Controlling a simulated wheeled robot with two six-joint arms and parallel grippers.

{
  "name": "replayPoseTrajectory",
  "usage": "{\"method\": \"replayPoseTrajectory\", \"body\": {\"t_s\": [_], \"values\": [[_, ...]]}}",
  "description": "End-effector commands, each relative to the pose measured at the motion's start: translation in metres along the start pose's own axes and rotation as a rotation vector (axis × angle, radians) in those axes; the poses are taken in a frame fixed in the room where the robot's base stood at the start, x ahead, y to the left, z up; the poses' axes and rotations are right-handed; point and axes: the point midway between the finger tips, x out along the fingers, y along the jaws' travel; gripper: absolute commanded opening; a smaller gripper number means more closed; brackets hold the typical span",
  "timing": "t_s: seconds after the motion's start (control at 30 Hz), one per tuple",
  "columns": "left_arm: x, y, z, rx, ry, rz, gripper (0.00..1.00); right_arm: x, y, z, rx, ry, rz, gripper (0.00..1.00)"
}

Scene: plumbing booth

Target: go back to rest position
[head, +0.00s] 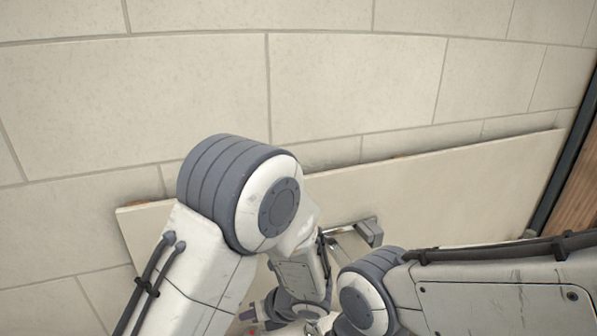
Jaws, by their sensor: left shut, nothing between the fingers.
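My left arm comes in from the lower left, bends at a large grey-banded joint, and its forearm runs down to the bottom middle. My left gripper (262,312) shows only in part at the bottom edge, as small dark finger parts beside the wrist. It is shut, and I see nothing held in it. My right arm comes in from the right edge to a grey joint at the bottom middle. My right gripper is out of sight below the picture.
A pale flat panel (450,195) stands in front of the beige block wall (350,80). A grey metal bracket-like part (369,232) shows behind my left forearm; its nature is unclear. A dark post (566,165) and brown wood (577,205) stand at the right.

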Motion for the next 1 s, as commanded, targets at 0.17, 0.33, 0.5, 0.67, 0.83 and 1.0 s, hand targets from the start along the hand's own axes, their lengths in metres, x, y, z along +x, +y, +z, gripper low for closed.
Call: {"method": "replayPoseTrajectory", "body": {"t_s": [0.17, 0.33, 0.5, 0.67, 0.83, 1.0], "values": [[-0.065, 0.046, -0.016, -0.605, 0.186, 0.013, 0.0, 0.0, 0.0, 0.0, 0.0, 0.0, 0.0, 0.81], [-0.125, 0.082, -0.053, -1.182, 0.443, 0.084, 0.0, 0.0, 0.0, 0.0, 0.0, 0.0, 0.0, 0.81], [-0.175, 0.102, -0.089, -1.613, 0.709, 0.214, 0.0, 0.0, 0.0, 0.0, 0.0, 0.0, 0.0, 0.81], [-0.203, 0.111, -0.108, -1.816, 0.868, 0.323, 0.0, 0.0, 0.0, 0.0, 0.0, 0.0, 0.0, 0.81], [-0.21, 0.113, -0.113, -1.871, 0.913, 0.365, 0.0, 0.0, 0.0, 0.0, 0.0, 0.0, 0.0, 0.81], [-0.21, 0.113, -0.113, -1.87, 0.912, 0.365, 0.0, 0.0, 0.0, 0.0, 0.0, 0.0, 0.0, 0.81]]}}
